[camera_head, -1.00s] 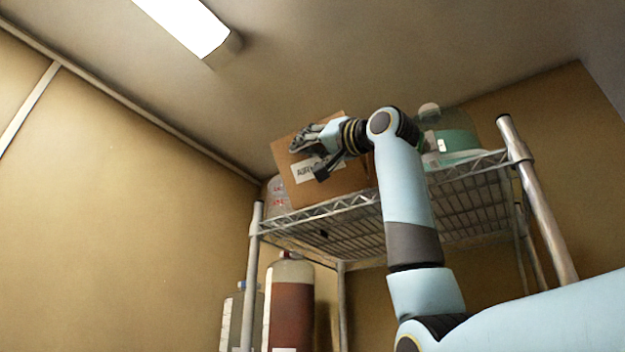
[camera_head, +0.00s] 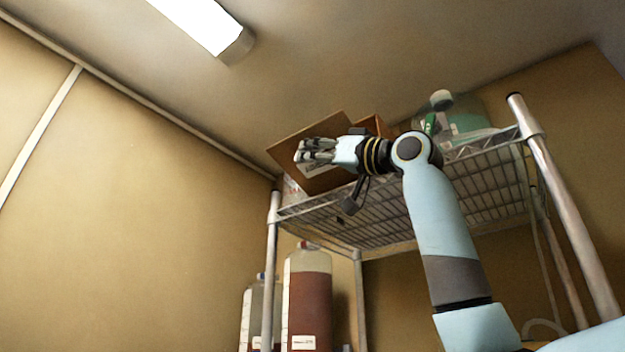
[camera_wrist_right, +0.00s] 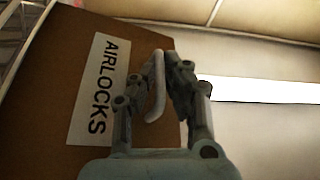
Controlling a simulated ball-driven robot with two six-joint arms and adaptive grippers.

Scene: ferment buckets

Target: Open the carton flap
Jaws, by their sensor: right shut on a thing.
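The carton (camera_head: 372,124) stands on the top rack shelf. Its brown front flap (camera_head: 320,128) is swung outward to the left of the carton body and stands tilted. In the right wrist view the flap (camera_wrist_right: 72,60) carries a white label (camera_wrist_right: 98,92) reading "AIRLOCKS". My right gripper (camera_head: 305,152) is at the flap's outer face and partly covers the label. In the wrist view the right gripper (camera_wrist_right: 162,80) is shut around a pale curved piece, which looks like a handle, near the flap's edge. The carton's inside is mostly hidden. My left gripper is not in view.
A greenish clear jug (camera_head: 465,122) stands right of the carton on the wire shelf (camera_head: 400,218). Metal posts (camera_head: 560,200) bound the rack. Large bottles (camera_head: 309,295) with dark red contents stand lower left. The space left of the rack, before the wall, is free.

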